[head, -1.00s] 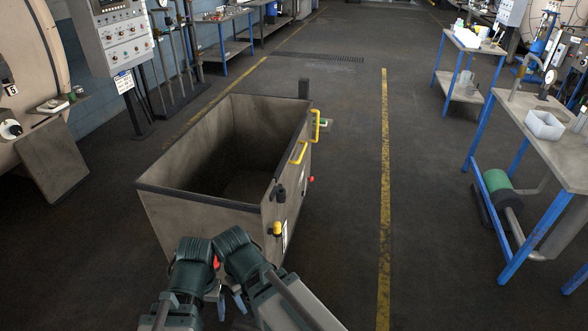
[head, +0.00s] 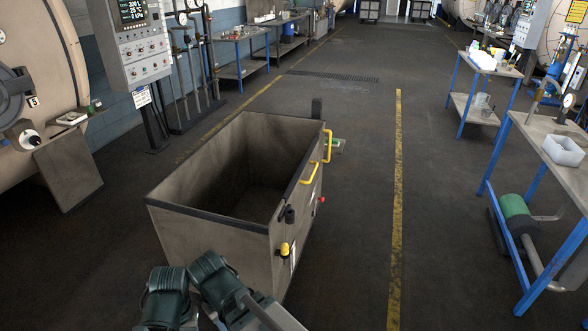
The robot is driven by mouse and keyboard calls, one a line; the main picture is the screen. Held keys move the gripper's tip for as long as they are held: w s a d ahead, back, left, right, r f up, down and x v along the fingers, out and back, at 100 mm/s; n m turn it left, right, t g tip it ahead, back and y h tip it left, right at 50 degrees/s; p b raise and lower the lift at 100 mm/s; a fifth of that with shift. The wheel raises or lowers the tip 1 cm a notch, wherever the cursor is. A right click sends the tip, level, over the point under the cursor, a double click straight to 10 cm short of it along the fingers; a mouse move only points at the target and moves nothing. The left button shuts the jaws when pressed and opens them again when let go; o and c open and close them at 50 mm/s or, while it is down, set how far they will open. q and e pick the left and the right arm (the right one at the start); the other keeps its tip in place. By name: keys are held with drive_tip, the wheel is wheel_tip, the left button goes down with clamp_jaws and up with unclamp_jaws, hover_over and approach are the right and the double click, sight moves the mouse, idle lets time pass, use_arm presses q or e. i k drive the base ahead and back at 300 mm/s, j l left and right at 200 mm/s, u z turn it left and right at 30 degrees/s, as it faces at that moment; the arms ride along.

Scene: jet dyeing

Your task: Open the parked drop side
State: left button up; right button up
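An empty-looking grey cart (head: 205,233) with a dark rim stands on the floor in front of me. Its right side is the drop side (head: 298,226), which stands upright in line with the cart's walls. It carries yellow handles (head: 310,174), a black fitting (head: 290,215), a yellow knob (head: 284,249) and a red knob (head: 321,200). My two arms show at the bottom, close to the cart's near end. The fingers of both grippers are hidden or cut off by the lower edge, so I cannot see their state.
A blue-legged workbench (head: 540,150) stands at the right with a green motor (head: 516,208) below it. A control panel (head: 136,45) stands at the left. Floor with a yellow line (head: 397,200) is clear between the cart and the workbench.

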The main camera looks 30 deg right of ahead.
sight(296, 196)
drive_tip(key=i+l+u, duration=0.1)
drive_tip(key=l+u, duration=0.2)
drive_tip(key=l, duration=0.15)
drive_tip(key=l+u, duration=0.3)
drive_tip(key=l, duration=0.15)
drive_tip(key=l+u, duration=0.35)
drive_tip(key=l, duration=2.2)
drive_tip(key=k+l, duration=0.1)
drive_tip(key=l, duration=1.95)
